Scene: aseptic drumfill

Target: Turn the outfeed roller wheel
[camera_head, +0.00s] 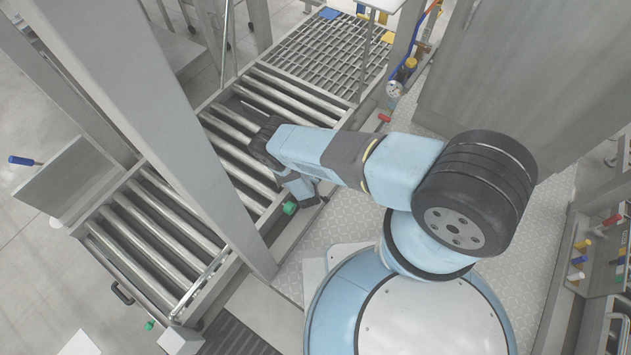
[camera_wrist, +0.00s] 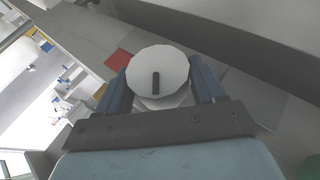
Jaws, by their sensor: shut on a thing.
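In the wrist view a white, many-sided round wheel (camera_wrist: 174,67) with a short dark bar on its face sits between the two blue fingers of my gripper (camera_wrist: 160,82). The fingers are shut on its sides. A paler stem or hub shows just below the disc. In the head view my arm reaches left to the right side of the roller conveyor (camera_head: 235,133), and my gripper (camera_head: 304,192) points down there, small and partly covered by the arm. The wheel itself cannot be made out in the head view.
A green knob (camera_head: 290,208) is close by my gripper at the conveyor side. A thick grey post (camera_head: 165,130) rises between two roller sections. A red-handled valve (camera_head: 384,118) and a gauge (camera_head: 394,89) stand further back. A large grey cabinet (camera_head: 520,70) fills the back right.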

